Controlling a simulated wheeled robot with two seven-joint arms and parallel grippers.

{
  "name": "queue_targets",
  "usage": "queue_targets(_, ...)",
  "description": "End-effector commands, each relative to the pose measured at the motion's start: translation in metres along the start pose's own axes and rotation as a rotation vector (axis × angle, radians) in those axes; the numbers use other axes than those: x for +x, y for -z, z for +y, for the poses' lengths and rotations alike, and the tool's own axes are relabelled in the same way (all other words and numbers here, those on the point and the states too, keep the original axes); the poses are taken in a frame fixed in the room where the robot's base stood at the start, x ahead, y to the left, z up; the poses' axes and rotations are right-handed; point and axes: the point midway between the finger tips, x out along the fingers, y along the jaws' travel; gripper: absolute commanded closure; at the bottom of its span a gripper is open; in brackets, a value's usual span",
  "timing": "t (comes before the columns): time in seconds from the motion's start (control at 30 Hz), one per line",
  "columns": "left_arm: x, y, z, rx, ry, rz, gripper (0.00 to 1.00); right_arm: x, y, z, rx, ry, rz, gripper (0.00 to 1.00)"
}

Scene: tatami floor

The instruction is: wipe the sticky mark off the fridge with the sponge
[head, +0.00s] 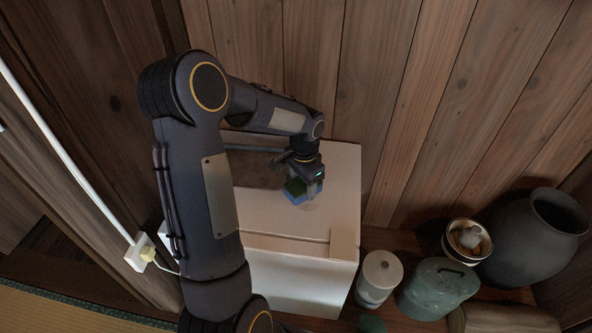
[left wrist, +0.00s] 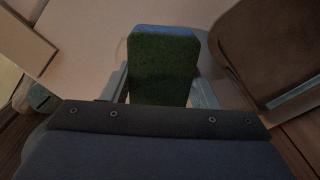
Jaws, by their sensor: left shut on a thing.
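The white fridge (head: 340,190) stands against the wooden wall, its pale top surface facing me. My left gripper (head: 305,183) is over the fridge top and shut on the sponge (head: 295,192), which is blue and green. In the left wrist view the sponge (left wrist: 163,70) sits between the two fingers (left wrist: 162,90), green face toward the camera and blue along its far edge. It is at or very close to the pale surface; I cannot tell whether it touches. A faint darker patch (head: 311,207) shows beside the sponge; I cannot tell mark from shadow. My right gripper is not in view.
A brown item (head: 258,170) lies on the fridge behind my arm. To the right stand a white lidded jar (head: 380,275), a green lidded pot (head: 437,288), a bowl-shaped container (head: 467,240) and a large dark urn (head: 530,235). A cable and plug (head: 146,253) are at left.

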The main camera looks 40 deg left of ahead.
Motion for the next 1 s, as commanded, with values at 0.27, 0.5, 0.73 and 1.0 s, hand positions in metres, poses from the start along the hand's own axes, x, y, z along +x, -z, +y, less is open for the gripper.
queue_targets(0.27,-0.03,0.003,0.003,0.0,0.0,0.001,0.68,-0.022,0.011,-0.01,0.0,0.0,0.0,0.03)
queue_targets(0.5,-0.052,0.005,0.006,0.0,0.0,0.002,0.68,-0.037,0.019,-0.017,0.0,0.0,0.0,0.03)
queue_targets(0.73,-0.062,0.006,0.007,-0.001,-0.001,0.002,0.68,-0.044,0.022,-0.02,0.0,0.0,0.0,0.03)
queue_targets(1.0,-0.061,0.006,0.007,-0.001,0.0,0.002,0.68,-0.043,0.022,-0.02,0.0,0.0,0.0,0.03)
